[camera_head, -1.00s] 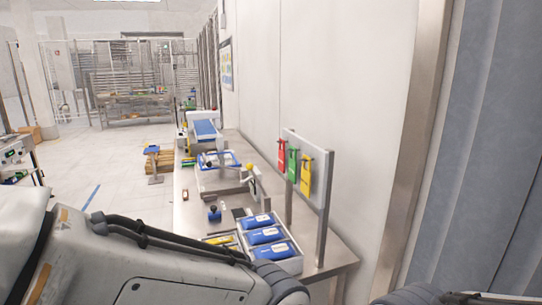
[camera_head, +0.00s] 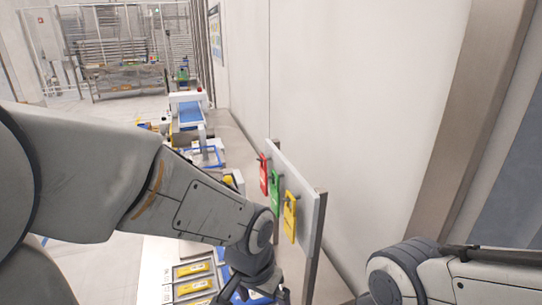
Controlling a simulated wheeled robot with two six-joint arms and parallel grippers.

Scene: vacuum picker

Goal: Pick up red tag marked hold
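The red tag (camera_head: 263,174) hangs on the upright board (camera_head: 305,187), at the far end of a row of tags. A green tag (camera_head: 275,193) and a yellow tag (camera_head: 290,216) hang beside it, nearer to me. The writing on the tags is too small to read. My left arm comes in from the left, and its gripper (camera_head: 268,292) is low in front of the board, below the tags and apart from them. Its fingers are cut off or unclear. My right arm shows at the lower right; its gripper is out of view.
A tray of yellow-labelled packs (camera_head: 193,269) and a blue pack (camera_head: 240,291) lie below my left arm. A metal post (camera_head: 315,240) holds the board's near edge. A white wall (camera_head: 370,90) is close on the right.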

